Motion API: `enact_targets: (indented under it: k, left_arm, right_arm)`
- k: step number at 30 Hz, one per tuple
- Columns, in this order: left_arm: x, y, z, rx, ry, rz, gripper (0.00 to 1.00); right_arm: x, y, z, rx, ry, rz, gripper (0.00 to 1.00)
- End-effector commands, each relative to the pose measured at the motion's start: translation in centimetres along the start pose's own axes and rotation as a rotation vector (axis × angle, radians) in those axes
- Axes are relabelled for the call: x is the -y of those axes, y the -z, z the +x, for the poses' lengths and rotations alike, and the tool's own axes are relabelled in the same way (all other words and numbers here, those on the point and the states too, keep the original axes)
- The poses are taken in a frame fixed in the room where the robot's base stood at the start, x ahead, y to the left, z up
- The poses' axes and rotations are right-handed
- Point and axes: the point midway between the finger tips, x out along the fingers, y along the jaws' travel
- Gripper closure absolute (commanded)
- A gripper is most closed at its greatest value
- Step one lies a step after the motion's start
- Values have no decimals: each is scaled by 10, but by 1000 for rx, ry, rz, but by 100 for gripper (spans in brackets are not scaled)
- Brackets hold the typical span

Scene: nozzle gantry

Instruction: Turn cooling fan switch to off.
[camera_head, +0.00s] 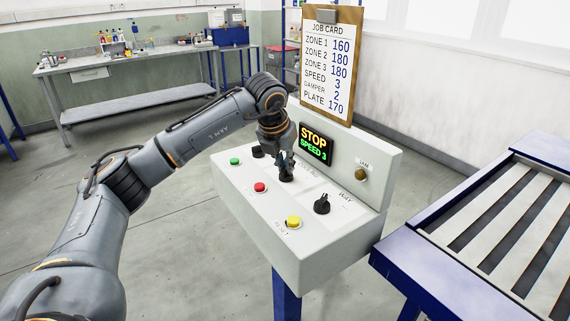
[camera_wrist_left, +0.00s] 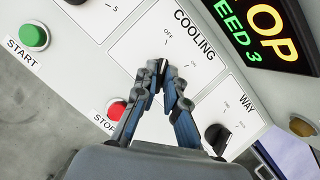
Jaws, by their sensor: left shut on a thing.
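The control panel (camera_head: 232,176) is a pale sloped box with a display reading STOP, SPEED 3 (camera_head: 315,144). The cooling switch (camera_wrist_left: 161,66) is a small black knob on a plate marked COOLING, with an OFF mark and a second mark to its right. My right gripper is not in view.
The green start button (camera_wrist_left: 34,36), red stop button (camera_head: 260,187), yellow reset button (camera_head: 293,222) and black WAY knob (camera_head: 322,204) sit near the switch. A job card (camera_head: 329,66) stands above the panel. A blue-framed slatted table (camera_head: 480,215) is at right.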

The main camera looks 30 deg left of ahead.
Motion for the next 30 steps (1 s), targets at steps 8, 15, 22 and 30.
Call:
enact_targets:
  k: [8,15,22,30]
  left_arm:
    - [0,0,0,0,0,-2,67]
    - [0,0,0,0,1,-1,67]
    - [0,-1,-16,4,2,0,67]
    - [0,-1,-72,4,1,0,67]
  right_arm:
    - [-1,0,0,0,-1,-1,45]
    - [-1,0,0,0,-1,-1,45]
    - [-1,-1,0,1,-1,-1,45]
    - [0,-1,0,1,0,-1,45]
